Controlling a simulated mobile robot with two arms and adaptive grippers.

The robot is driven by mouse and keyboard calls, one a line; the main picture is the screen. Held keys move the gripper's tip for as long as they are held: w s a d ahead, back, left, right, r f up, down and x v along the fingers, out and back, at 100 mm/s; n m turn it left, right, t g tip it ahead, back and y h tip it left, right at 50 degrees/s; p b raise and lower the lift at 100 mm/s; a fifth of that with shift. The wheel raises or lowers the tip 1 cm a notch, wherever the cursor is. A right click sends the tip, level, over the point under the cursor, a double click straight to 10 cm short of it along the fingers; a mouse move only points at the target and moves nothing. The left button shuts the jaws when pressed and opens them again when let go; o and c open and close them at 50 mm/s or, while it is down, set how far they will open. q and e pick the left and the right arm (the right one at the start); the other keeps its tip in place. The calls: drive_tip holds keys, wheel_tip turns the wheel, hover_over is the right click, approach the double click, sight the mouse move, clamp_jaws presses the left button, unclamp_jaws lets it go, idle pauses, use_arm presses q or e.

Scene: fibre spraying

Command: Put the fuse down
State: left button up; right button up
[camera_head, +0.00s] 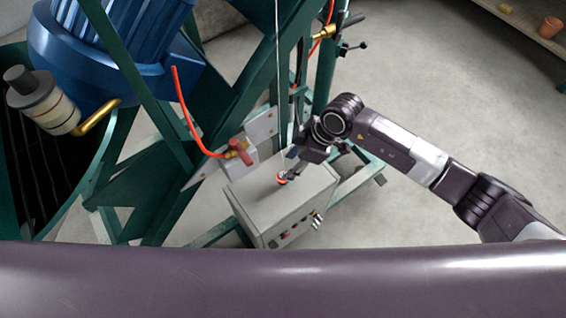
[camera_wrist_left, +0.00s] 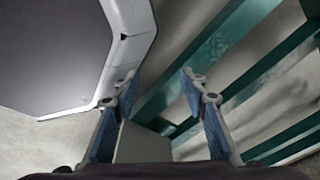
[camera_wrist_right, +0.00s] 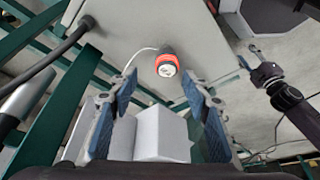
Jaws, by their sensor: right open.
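A grey control cabinet (camera_head: 282,205) stands on the floor below the frame. My right gripper (camera_head: 291,168) is above its top, fingers pointing down. In the right wrist view the gripper (camera_wrist_right: 159,82) is open, with a gap between its blue-padded fingers. A red and black round piece with a pale metal face (camera_wrist_right: 166,66), possibly the fuse, shows just past the fingertips, with a white cord beside it. Whether it touches the cabinet top is unclear. My left gripper (camera_wrist_left: 158,82) is open and empty in the left wrist view; the head view does not show it.
Green frame bars (camera_head: 140,90), a blue motor (camera_head: 110,45) and a red hose (camera_head: 183,105) crowd the left. Open floor (camera_head: 430,70) lies right; a shelf with pots (camera_head: 550,27) is far right.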

drive_tip(key=f, duration=0.2)
drive_tip(key=s+a+f, duration=0.1)
drive_tip(key=shift+a+f, duration=0.1)
drive_tip(key=shift+f, duration=0.25)
drive_tip(key=shift+x, duration=1.2)
drive_tip(key=shift+w+f, duration=0.1)
drive_tip(key=shift+f, duration=0.3)
use_arm(q)
drive_tip(key=shift+g, duration=0.3)
drive_tip(key=s, duration=0.5)
use_arm(e)
clamp_jaws()
